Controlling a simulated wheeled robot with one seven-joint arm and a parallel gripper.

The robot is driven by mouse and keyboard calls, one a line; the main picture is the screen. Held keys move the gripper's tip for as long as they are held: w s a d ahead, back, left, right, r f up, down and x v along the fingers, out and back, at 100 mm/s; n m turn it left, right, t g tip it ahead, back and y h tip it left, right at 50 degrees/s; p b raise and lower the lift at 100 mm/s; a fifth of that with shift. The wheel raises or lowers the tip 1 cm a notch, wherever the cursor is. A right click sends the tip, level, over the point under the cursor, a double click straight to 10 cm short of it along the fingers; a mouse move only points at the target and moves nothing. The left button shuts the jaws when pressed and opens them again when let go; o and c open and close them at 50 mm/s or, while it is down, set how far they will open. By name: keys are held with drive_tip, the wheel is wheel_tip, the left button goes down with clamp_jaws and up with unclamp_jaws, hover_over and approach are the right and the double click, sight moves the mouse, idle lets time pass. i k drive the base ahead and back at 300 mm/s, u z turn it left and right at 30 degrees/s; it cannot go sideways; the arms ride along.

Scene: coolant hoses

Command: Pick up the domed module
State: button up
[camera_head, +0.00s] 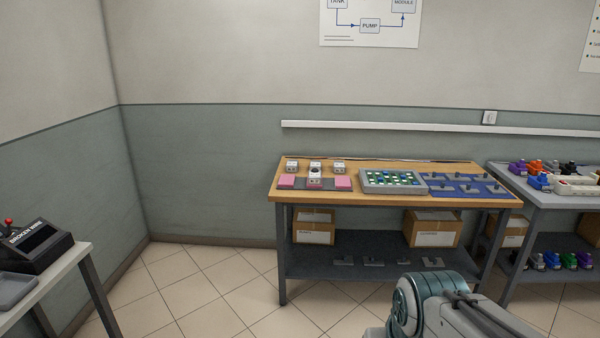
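Several small white blocks, which look like modules, stand at the left end of the wooden-topped workbench (385,172). The middle block (315,168) shows a dark round patch. They are too small for me to tell which one is domed. Part of my arm shows at the lower right, well in front of the bench. My gripper is out of view.
Pink pads (342,183), a grey tray of green-dotted parts (393,178) and a blue mat (470,188) share the bench. Boxes (314,226) sit below. A second bench (540,198) stands right, another table (55,280) left. Open tiled floor lies between.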

sight(314, 174)
drive_tip(key=i, duration=3.3)
drive_tip(key=z, duration=0.65)
